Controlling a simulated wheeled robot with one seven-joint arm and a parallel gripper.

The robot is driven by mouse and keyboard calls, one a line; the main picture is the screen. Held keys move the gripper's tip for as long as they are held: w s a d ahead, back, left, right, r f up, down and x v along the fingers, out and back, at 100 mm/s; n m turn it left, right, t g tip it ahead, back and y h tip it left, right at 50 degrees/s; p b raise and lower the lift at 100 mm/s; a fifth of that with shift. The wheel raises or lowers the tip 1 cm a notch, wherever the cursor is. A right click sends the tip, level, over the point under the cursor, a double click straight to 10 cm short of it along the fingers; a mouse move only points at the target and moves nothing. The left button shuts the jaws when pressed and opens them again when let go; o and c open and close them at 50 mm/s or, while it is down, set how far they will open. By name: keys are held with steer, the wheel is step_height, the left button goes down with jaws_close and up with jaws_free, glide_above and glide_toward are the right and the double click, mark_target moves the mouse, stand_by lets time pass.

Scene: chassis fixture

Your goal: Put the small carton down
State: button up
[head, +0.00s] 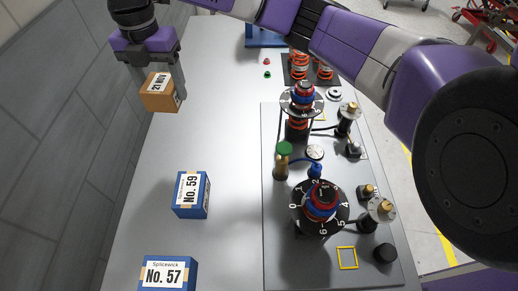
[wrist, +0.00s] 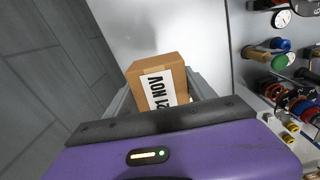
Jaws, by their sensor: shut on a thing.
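The small carton (head: 158,93) is a brown cardboard box with a white label reading "21 NOV". My gripper (head: 160,85) is shut on it, one finger on each side, at the far left of the table in the head view. In the wrist view the carton (wrist: 158,82) sits between the fingers with its label facing the camera. It appears to be held above the white table (head: 205,110), near the left edge. I cannot tell the exact height of its underside.
Blue boxes marked "No. 59" (head: 191,195) and "No. 57" (head: 168,273) stand nearer on the table's left part. A grey fixture plate (head: 275,255) with dials, springs and knobs fills the right. A small red piece (head: 267,62) and green piece (head: 267,75) lie farther back. The table between is clear.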

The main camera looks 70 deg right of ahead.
steer(key=shift+s+d+r+n, duration=0.15)
steer(key=shift+d+r+n, duration=0.2)
steer(key=shift+n, duration=0.25)
step_height(320, 180, down, 20)
steer(key=shift+f+p, duration=0.1)
steer(key=shift+p, duration=0.8)
steer(key=shift+f, duration=0.1)
steer(key=o, duration=1.7)
step_height(320, 180, up, 12)
steer(key=shift+r+b, duration=0.2)
steer(key=shift+b, duration=0.65)
